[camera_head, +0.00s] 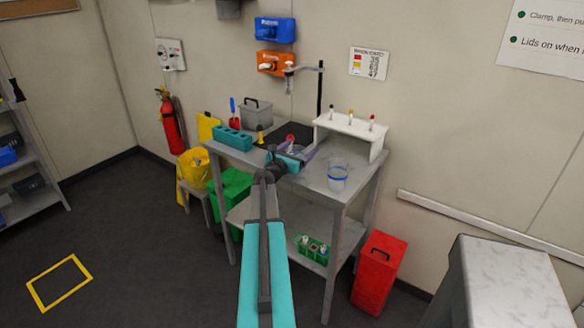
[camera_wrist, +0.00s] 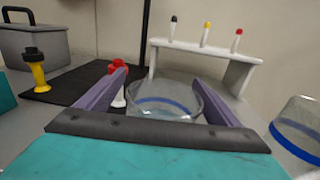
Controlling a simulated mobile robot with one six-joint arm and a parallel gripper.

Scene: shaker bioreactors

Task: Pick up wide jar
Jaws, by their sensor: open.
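A clear, low, wide jar with a blue band (camera_wrist: 165,106) stands between the two purple fingers of my gripper (camera_wrist: 160,76) in the wrist view. The gripper is open, and the jar's lower front is hidden by my gripper's dark crossbar. I cannot tell whether either finger touches the glass. In the head view my gripper (camera_head: 291,156) is over the middle of the metal bench and mostly hides this jar. A second clear jar with a blue band (camera_head: 338,174) stands to the right on the bench; it also shows at the right edge of the wrist view (camera_wrist: 298,131).
A red-capped white item (camera_wrist: 118,68) is close to the left finger. A white rack (camera_head: 350,127) with small capped tubes stands behind. A yellow bottle with a black top (camera_wrist: 36,72), a grey box (camera_head: 257,113) and a teal block (camera_head: 232,138) are to the left.

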